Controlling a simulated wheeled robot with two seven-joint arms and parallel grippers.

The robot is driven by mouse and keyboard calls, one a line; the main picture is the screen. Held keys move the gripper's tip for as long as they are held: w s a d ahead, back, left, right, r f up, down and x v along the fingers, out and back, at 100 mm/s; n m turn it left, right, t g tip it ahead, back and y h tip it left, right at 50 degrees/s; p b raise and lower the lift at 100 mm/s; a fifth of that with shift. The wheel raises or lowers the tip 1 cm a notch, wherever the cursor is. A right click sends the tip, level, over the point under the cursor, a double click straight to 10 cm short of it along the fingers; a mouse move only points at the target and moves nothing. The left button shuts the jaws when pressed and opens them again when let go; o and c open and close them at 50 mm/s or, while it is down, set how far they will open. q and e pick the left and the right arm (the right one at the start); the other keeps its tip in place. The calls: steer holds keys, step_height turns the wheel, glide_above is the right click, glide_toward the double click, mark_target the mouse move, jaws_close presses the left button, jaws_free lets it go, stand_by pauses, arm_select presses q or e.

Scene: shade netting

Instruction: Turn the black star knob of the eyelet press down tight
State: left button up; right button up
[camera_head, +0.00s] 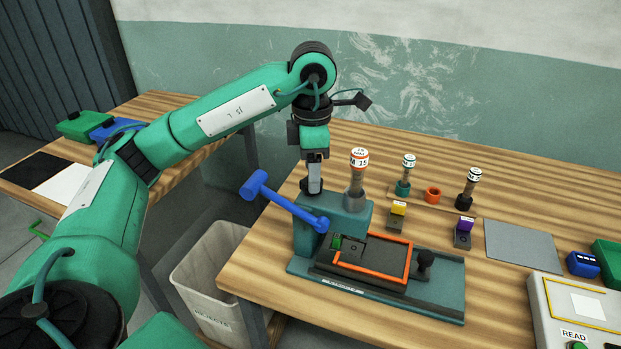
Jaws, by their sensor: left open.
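The teal eyelet press (308,239) stands on the wooden table, with a blue lever (283,203) out to the left and a marked punch (357,180) upright in its head. My left gripper (314,186) points down, open, over the left rear of the press head. A small dark shape sits at its fingertips; I cannot tell whether it is the black star knob or the fingertips, nor whether they touch it. Another black knob (425,259) stands on the right of the press base, beside the orange frame (408,262). My right gripper is out of view.
Punches with green (404,187) and black (467,198) collars and an orange ring (433,195) stand behind the press. Small yellow-topped (398,215) and purple-topped (464,233) blocks are nearer. A grey plate (520,246) and control box (581,312) lie right. A bin (205,285) stands left.

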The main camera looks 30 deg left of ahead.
arm_select(q)
steer(key=n, duration=0.3)
